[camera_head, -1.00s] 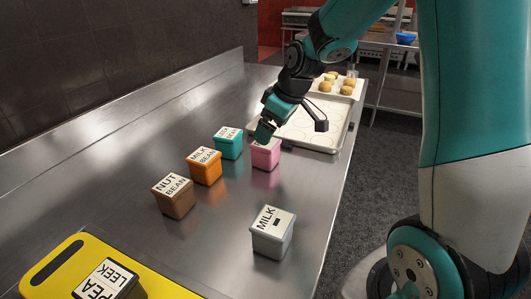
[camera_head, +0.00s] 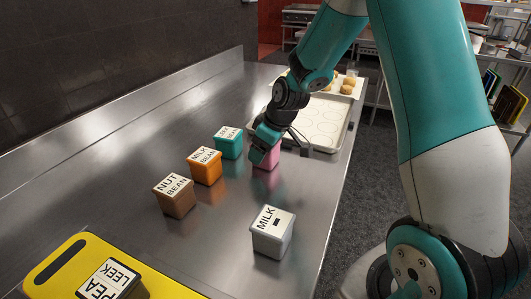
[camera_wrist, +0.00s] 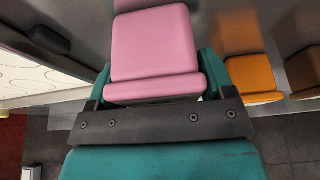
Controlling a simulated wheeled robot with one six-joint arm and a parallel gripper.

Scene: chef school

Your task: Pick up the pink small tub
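The pink small tub (camera_head: 267,178) stands on the steel counter, its top partly hidden by my gripper in the head view. In the wrist view the pink tub (camera_wrist: 155,45) fills the space between my two teal fingers. My gripper (camera_head: 264,158) is down at the tub, with one finger on each side of it. The fingers are apart, about as wide as the tub; whether they touch its sides is hard to tell.
A teal tub (camera_head: 228,143), an orange tub (camera_head: 205,166) and a brown tub (camera_head: 174,195) stand in a row to the left. A grey milk tub (camera_head: 273,233) is nearer. A baking tray (camera_head: 330,145) lies behind; a yellow board (camera_head: 60,262) is at front left.

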